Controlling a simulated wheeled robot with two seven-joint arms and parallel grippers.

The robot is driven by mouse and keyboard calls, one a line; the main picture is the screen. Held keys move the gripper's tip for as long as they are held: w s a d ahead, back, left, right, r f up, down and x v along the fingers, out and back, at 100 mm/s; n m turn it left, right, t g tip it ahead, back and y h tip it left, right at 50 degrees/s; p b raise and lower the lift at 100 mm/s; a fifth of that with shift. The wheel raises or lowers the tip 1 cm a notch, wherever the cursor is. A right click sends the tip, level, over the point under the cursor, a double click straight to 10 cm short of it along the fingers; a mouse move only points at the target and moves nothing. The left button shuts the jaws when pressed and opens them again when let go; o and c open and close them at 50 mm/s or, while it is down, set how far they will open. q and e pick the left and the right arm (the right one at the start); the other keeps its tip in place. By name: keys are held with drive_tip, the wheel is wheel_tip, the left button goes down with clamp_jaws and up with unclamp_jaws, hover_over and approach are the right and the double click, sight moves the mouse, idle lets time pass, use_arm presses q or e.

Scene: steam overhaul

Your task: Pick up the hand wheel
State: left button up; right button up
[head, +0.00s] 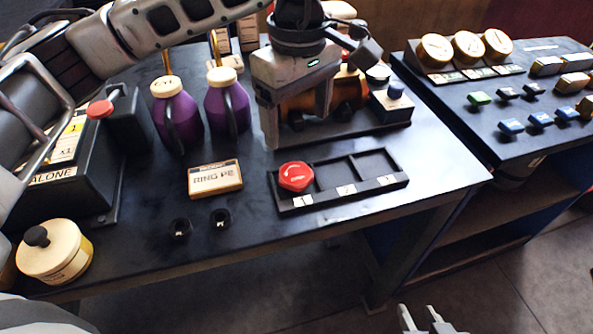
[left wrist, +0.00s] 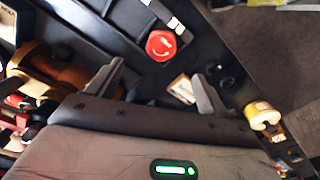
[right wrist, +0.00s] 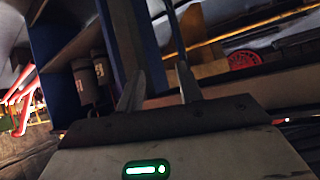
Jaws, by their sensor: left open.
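The red hand wheel (head: 295,176) lies in the left compartment of a black three-part tray (head: 345,197), near the table's front edge. It also shows in the left wrist view (left wrist: 161,45), beyond the fingertips. My left gripper (head: 297,122) is open and empty, pointing down above the table behind the tray. It is apart from the wheel. My right gripper (head: 417,310) shows only its fingertips at the bottom of the head view, in front of the table over the floor. In the right wrist view (right wrist: 161,72) its fingers stand apart with nothing between them.
Behind my left gripper lies an orange-brown cylindrical unit (head: 345,92). Two purple jugs (head: 227,108), a label block (head: 214,179) and a cream pot (head: 54,252) stand to the left. A second table (head: 480,85) with gauges and small blocks stands right, across a gap.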

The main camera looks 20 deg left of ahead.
use_arm(q)
hover_over(295, 172)
drive_tip(key=f, duration=0.5)
drive_tip(key=shift+d+f, duration=0.1)
drive_tip(key=shift+d, duration=0.15)
drive_tip(key=shift+a+f+p, duration=0.15)
drive_tip(key=shift+f+p, duration=0.3)
drive_tip(key=shift+f, duration=0.9)
drive_tip(key=shift+a+f+p, duration=0.1)
drive_tip(key=shift+f+p, duration=0.3)
drive_tip(key=shift+f, duration=0.95)
drive_tip(key=c, duration=1.2)
drive_tip(key=shift+c, duration=0.3)
drive_tip(key=shift+r, duration=0.15)
